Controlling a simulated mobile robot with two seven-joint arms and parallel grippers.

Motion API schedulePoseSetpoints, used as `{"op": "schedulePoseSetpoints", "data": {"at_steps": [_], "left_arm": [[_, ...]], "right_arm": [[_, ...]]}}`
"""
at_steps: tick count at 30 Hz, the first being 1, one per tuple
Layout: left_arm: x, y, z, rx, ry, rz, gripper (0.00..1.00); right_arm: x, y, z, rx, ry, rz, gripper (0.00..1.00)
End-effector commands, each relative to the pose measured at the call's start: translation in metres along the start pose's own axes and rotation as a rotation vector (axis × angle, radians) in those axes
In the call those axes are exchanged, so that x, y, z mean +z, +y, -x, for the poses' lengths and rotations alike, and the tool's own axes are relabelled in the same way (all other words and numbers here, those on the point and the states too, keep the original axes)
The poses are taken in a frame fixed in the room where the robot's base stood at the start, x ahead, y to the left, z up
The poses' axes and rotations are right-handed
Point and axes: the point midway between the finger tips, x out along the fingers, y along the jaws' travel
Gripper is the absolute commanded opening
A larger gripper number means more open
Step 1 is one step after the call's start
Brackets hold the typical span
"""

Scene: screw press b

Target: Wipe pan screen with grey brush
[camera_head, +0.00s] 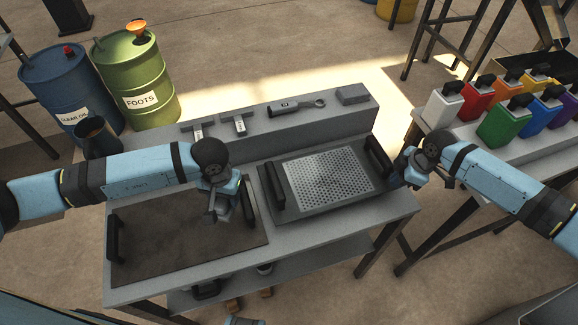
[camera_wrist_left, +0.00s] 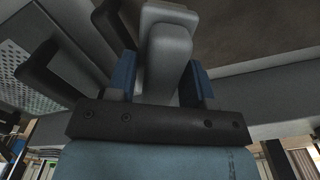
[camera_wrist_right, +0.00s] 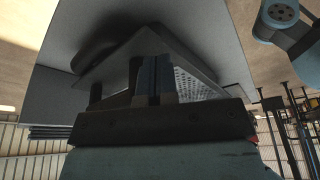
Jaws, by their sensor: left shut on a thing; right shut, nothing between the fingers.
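The pan screen (camera_head: 328,172) is a perforated light grey sheet lying in a grey pan (camera_head: 305,207) with black handles, right of centre on the bench. It also shows at the left of the left wrist view (camera_wrist_left: 35,92). My left gripper (camera_head: 222,212) is shut on a light grey block-like piece (camera_wrist_left: 165,55), apparently the grey brush. It is over the right end of the brown tray, left of the screen. The piece's lower end is hard to see. My right gripper (camera_head: 398,172) is shut and empty beside the pan's right handle (camera_head: 378,157); whether they touch is unclear.
The brown tray (camera_head: 165,250) with black handles fills the bench's left. Drums (camera_head: 135,85) stand back left; coloured containers (camera_head: 505,122) stand at right.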

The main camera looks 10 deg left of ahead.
Motion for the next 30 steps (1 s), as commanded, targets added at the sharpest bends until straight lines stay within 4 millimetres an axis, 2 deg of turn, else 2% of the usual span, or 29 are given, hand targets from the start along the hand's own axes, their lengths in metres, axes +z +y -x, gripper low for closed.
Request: {"op": "schedulePoseSetpoints", "data": {"at_steps": [4,8,11,15,20,24,27,30], "left_arm": [[-0.002,0.002,-0.001,0.002,-0.003,-0.003,0.25],[-0.025,0.008,0.004,0.000,-0.001,-0.007,0.25],[-0.060,0.017,0.015,0.000,-0.001,-0.016,0.25],[-0.117,0.032,0.036,-0.006,-0.005,-0.034,0.25],[-0.168,0.049,0.060,-0.011,-0.009,-0.053,0.25],[-0.199,0.081,0.074,-0.017,-0.013,-0.065,0.25],[-0.205,0.114,0.075,-0.023,-0.017,-0.065,0.25],[-0.202,0.151,0.074,-0.027,-0.019,-0.060,0.25]], "right_arm": [[0.000,0.000,0.000,0.000,0.000,0.000,0.00],[0.000,0.000,0.000,0.000,0.000,0.000,0.00],[0.000,0.000,0.000,0.000,0.000,0.000,0.00],[0.000,0.000,0.000,0.000,0.000,0.000,0.00],[0.000,0.000,0.000,0.000,0.000,0.000,0.00],[0.000,0.000,0.000,0.000,0.000,0.000,0.00],[0.000,0.000,0.000,0.000,0.000,0.000,0.00],[0.000,0.000,0.000,0.000,0.000,0.000,0.00]]}}
